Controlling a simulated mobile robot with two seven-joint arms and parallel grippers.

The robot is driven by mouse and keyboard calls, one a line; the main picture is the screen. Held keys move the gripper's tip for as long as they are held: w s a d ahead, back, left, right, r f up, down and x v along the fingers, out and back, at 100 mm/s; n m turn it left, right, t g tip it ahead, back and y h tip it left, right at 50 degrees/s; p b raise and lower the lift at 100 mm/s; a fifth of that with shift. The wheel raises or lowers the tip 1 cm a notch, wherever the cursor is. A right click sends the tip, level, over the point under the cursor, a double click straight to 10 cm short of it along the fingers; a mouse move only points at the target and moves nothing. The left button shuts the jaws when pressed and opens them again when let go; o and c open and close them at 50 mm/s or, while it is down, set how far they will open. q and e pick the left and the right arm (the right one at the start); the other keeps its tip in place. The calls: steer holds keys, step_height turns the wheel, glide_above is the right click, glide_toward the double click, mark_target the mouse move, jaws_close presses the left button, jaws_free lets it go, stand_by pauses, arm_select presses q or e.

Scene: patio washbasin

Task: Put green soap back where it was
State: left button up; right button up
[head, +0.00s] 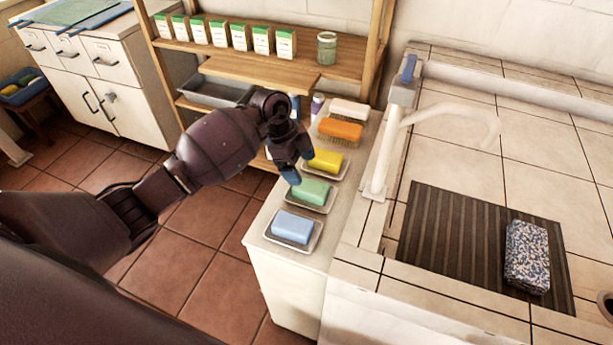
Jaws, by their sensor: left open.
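The green soap (313,191) lies in a small light dish (328,207) on the narrow white counter. The yellow soap (326,160) lies in a dish behind it, and the blue soap (292,227) lies in a dish in front. My left gripper (298,168) is open, pointing down just behind and left of the green soap. I see nothing between its fingers. One blue fingertip is close to the green soap's left end and the other is by the yellow soap; I cannot tell whether either touches. My right gripper is out of view.
An orange brush (340,130) and a white-topped brush (350,109) stand farther back on the counter. A white faucet (385,140) rises to the right. A speckled block (527,257) lies on a dark ribbed mat (445,240). A wooden shelf (235,62) with several boxes stands behind.

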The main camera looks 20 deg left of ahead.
arm_select(q)
steer(key=v, duration=0.5)
steer(key=shift+r+p, duration=0.25)
steer(key=shift+p, duration=0.05)
